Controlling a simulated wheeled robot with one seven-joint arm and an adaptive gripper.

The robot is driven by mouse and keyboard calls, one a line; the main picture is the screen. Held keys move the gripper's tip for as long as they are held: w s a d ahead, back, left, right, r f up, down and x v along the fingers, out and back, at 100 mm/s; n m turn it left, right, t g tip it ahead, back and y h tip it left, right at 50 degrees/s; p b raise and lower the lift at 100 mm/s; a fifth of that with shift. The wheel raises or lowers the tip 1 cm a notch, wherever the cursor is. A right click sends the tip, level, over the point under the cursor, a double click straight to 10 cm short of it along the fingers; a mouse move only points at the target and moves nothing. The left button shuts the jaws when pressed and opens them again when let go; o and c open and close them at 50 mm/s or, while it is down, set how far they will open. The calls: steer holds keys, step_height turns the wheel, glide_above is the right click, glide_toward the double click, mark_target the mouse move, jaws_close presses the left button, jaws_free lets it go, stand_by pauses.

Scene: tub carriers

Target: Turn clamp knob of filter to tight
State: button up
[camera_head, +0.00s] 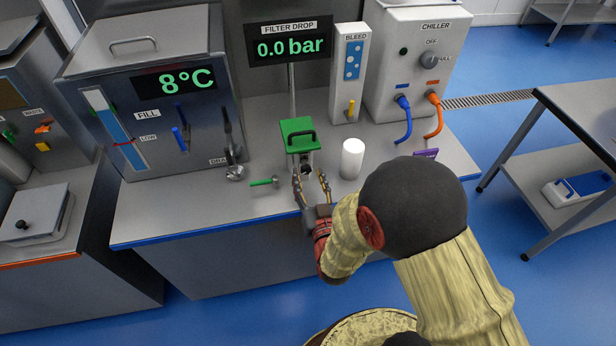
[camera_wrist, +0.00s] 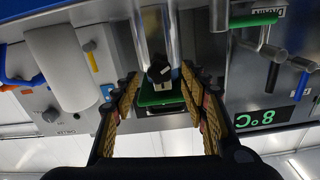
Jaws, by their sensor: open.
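The filter (camera_head: 297,135) stands on the metal bench with a green lid and black handle. Its green part also shows in the wrist view (camera_wrist: 160,98). A small black knob (camera_wrist: 158,73) with a pale mark, seemingly the clamp knob, sits on the filter's front. My gripper (camera_head: 310,179) is open in front of the filter, below the lid in the head view. In the wrist view its fingers (camera_wrist: 158,80) lie either side of the knob, apart from it as far as I can see. The head view mostly hides the knob behind my fingers.
A white cylinder (camera_head: 352,159) stands just right of my gripper. The filter drop display (camera_head: 289,46) reads 0.0 bar. The 8°C tank (camera_head: 150,100) and chiller (camera_head: 415,60) flank the filter. The bench front (camera_head: 200,220) is clear.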

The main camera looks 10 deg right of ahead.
steer(key=shift+w, duration=0.55)
steer(key=c, duration=1.1)
jaws_close()
